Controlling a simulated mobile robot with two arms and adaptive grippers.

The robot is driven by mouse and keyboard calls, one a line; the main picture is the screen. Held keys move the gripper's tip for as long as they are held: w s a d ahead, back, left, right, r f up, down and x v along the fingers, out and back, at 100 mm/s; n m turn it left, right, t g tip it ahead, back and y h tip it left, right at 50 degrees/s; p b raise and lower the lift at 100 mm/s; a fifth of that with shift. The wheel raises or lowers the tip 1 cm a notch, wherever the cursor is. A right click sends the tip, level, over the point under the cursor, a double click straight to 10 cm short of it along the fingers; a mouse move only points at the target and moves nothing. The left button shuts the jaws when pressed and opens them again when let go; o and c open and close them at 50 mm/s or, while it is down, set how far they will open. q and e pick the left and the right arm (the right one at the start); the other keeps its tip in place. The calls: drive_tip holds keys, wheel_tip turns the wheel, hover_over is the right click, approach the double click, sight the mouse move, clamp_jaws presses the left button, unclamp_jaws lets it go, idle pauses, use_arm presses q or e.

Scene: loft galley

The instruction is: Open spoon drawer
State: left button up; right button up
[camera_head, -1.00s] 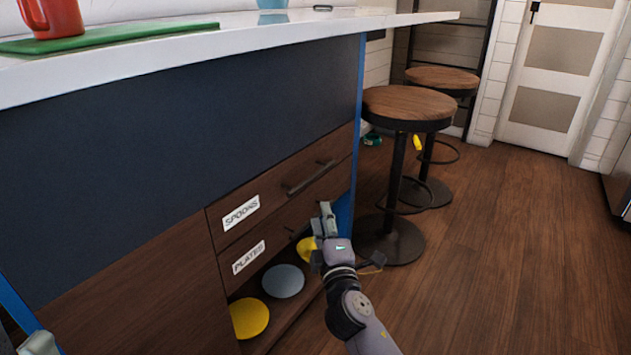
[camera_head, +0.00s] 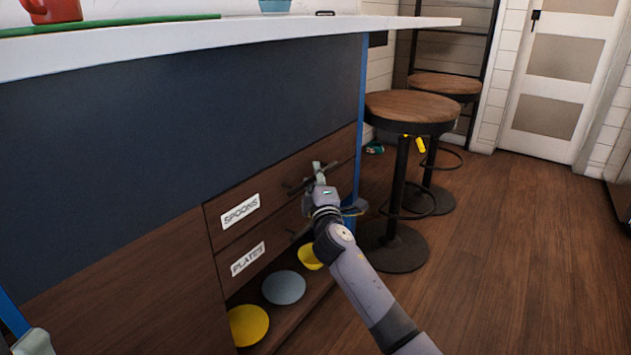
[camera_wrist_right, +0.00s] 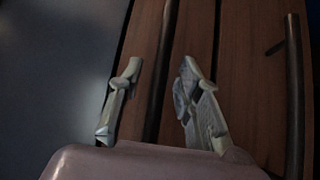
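The spoon drawer (camera_head: 270,194), dark brown wood with a white SPOONS label (camera_head: 241,210), is shut in the island front. Its dark bar handle (camera_head: 291,188) is partly hidden by my right gripper (camera_head: 317,172). In the right wrist view the right gripper (camera_wrist_right: 160,85) has its fingers apart, one on each side of the spoon drawer handle (camera_wrist_right: 166,62). I cannot tell whether either finger touches it. A grey piece at the lower left edge appears to be my left gripper (camera_head: 34,342); its fingers cannot be made out.
The plates drawer (camera_head: 268,255) is directly below, with its own handle (camera_wrist_right: 294,90). Under it, an open shelf holds a yellow plate (camera_head: 248,325), a grey plate (camera_head: 284,287) and a yellow bowl (camera_head: 311,258). A stool (camera_head: 411,107) stands to the right.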

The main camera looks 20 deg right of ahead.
clamp_jaws()
idle(0.4)
idle(0.5)
